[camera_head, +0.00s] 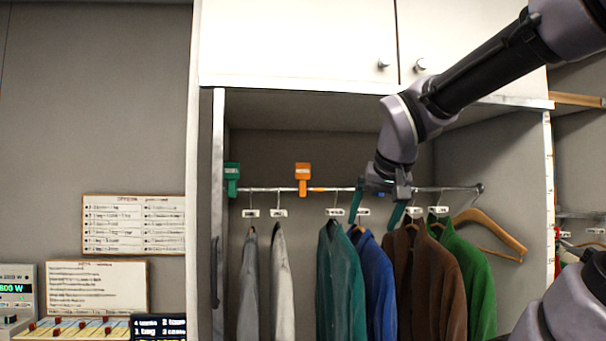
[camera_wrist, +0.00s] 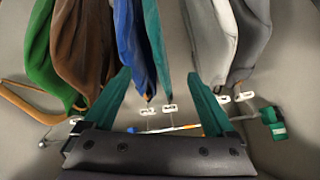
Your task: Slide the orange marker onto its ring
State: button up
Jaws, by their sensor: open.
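The orange marker (camera_head: 303,178) hangs on the rail (camera_head: 265,190) left of centre in the head view. An orange ring (camera_head: 318,189) is on the rail just right of the marker; an orange band also shows there in the wrist view (camera_wrist: 187,127). My gripper (camera_head: 373,222) is right of both, at the rail above the blue jacket. Its teal fingers are apart and point down, with nothing visibly gripped between them (camera_wrist: 158,76). In the wrist view the orange marker is not clearly visible and may be behind a finger.
A green marker (camera_head: 231,178) sits at the rail's left end. Jackets hang close below: two grey, a teal (camera_head: 340,280), a blue (camera_head: 376,285), brown (camera_head: 420,280) and green (camera_head: 470,285). An empty wooden hanger (camera_head: 492,232) is at right. Cabinet doors (camera_head: 300,45) are above.

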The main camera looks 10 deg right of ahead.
jog(key=w+a+r+n+t+h, duration=0.1)
jog(key=w+a+r+t, duration=0.15)
jog(key=w+r, duration=0.45)
jog(key=n+t, duration=0.2)
jog(key=t, duration=0.1)
send_near(303, 169)
jog(key=shift+y, duration=0.4)
jog(key=x, duration=0.5)
jog(key=shift+w+d+f, duration=0.1)
jog(key=shift+w+d, duration=0.1)
jog(key=x, duration=0.4)
jog(key=shift+w+d+f, duration=0.1)
jog(key=shift+w, duration=0.35)
